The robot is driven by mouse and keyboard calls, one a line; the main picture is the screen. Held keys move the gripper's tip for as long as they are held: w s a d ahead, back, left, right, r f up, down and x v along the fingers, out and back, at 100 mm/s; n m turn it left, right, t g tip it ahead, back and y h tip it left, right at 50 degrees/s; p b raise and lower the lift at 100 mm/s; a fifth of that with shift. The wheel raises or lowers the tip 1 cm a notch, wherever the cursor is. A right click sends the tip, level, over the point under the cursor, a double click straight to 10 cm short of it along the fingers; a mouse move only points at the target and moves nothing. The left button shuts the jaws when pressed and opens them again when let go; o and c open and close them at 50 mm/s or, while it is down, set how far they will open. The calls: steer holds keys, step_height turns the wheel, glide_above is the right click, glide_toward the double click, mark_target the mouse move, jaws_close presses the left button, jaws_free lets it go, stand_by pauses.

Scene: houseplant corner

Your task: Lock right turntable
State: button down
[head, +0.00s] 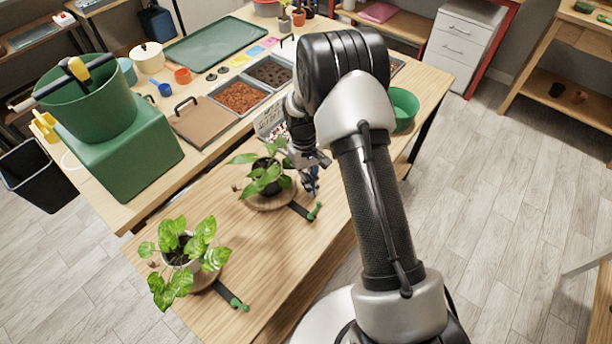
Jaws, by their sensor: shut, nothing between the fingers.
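Two round wooden turntables stand on the wooden bench. The right turntable (268,206) bears a potted leafy plant (262,177), and a dark lever with a green tip (315,211) lies at its front right edge. The left turntable (205,283) bears a variegated plant (184,247) in a light pot, and its green-tipped lever (237,303) points to the lower right. My gripper (313,190) is shut and empty, fingers downward, just above the right turntable's lever. Whether the fingertips touch the lever I cannot tell. My arm hides the area to the right.
A green bucket (92,108) stands on a green box (122,165) at the left. Behind the turntables are soil trays (240,98), a brown board (199,121) and small cups. A green bowl (404,106) sits behind my arm. Bare bench lies between the two levers.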

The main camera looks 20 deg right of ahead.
steer(key=shift+s+d, duration=0.15)
steer(key=shift+s, duration=0.6)
